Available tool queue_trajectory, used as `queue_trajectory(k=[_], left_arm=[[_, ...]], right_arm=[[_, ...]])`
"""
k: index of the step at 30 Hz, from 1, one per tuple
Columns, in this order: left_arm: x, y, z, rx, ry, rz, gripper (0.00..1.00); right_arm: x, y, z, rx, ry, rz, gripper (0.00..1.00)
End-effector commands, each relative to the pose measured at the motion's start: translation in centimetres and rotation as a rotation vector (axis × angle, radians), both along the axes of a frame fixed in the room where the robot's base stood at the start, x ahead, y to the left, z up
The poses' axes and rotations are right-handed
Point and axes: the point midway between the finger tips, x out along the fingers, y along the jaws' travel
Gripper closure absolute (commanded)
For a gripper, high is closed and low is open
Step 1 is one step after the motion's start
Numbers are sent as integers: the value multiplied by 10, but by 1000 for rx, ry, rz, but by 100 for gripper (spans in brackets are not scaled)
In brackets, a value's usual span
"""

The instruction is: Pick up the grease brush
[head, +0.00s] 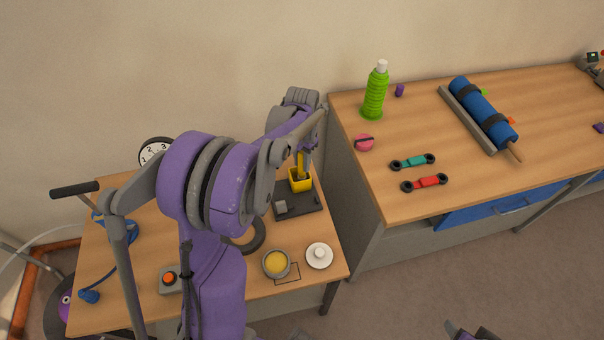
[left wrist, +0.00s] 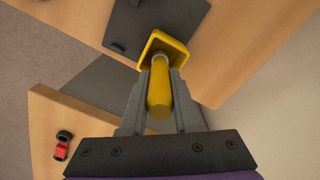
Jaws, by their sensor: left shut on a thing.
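The grease brush shows as a yellow handle (head: 301,161) in the head view, and its round yellow handle (left wrist: 159,92) also shows in the left wrist view. Its lower end is hidden in a square yellow holder (head: 300,185), whose rim also shows in the left wrist view (left wrist: 183,53). The holder stands on a dark plate (head: 304,206) on the left table. My left gripper (head: 304,158) is above the holder, and in the left wrist view its fingers (left wrist: 159,90) are shut on the handle from both sides. My right gripper does not show clearly in either view.
The left table (head: 150,265) also holds a cup with yellow contents (head: 276,264), a white lid (head: 319,256) and a box with an orange button (head: 170,281). The taller right table (head: 370,200) carries a green bottle (head: 375,92) and its side stands close right of the holder.

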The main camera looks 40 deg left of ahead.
Motion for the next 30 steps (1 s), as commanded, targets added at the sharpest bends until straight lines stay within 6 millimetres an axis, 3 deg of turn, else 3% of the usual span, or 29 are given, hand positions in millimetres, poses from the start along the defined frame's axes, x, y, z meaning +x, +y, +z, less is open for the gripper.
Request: queue_trajectory(k=[26,30], left_arm=[[0,0,0,0,0,0,100],[0,0,9,0,0,0,100]], right_arm=[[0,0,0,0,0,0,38],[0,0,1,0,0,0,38]])
